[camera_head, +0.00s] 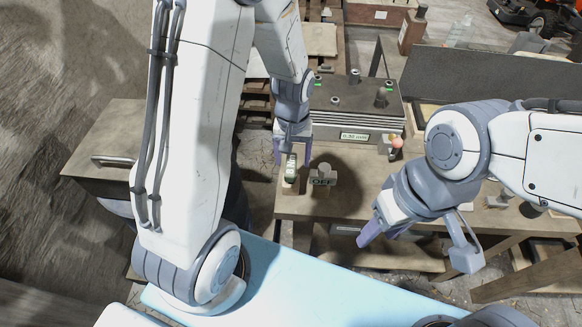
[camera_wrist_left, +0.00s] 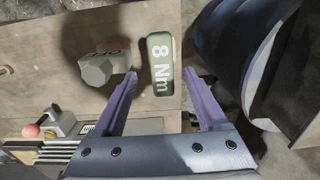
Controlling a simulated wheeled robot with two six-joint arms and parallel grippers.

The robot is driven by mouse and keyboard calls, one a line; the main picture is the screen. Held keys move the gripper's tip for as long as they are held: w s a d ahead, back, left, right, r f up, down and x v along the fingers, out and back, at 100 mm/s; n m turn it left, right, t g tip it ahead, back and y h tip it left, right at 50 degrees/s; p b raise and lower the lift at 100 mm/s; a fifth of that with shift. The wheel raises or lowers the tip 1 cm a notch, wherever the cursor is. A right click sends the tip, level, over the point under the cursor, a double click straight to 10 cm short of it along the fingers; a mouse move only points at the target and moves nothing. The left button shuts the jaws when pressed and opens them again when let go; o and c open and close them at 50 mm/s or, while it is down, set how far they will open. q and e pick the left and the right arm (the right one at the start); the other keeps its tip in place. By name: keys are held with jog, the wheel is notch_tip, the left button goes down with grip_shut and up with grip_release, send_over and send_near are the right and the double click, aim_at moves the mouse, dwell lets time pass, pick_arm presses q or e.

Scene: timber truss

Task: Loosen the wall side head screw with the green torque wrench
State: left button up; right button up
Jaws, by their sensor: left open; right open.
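The green wrench handle marked "8 Nm" (camera_head: 291,168) stands in a holder at the table's near-left edge. It shows in the left wrist view as a rounded green end (camera_wrist_left: 160,62). My left gripper (camera_head: 292,155) is open above it, with one purple finger on each side; whether they touch it I cannot tell. My right gripper (camera_head: 418,252) is open and empty in front of the table. The grey block (camera_head: 355,132) labelled "0.30 mm" carries several dark screw heads (camera_head: 355,76) on top. Which is the wall side head screw I cannot tell.
A grey knob-like piece marked "OFF" (camera_head: 322,177) stands close to the right of the green handle. A small box with a red button (camera_head: 396,142) is at the block's right end. A dark panel (camera_head: 480,78) stands behind.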

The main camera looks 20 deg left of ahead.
pick_arm(q)
jog(key=f, duration=0.2)
jog(key=s+f, duration=0.1)
jog(key=f, duration=0.2)
jog(key=shift+f+p, duration=0.1)
jog(key=shift+p, duration=0.25)
grip_shut()
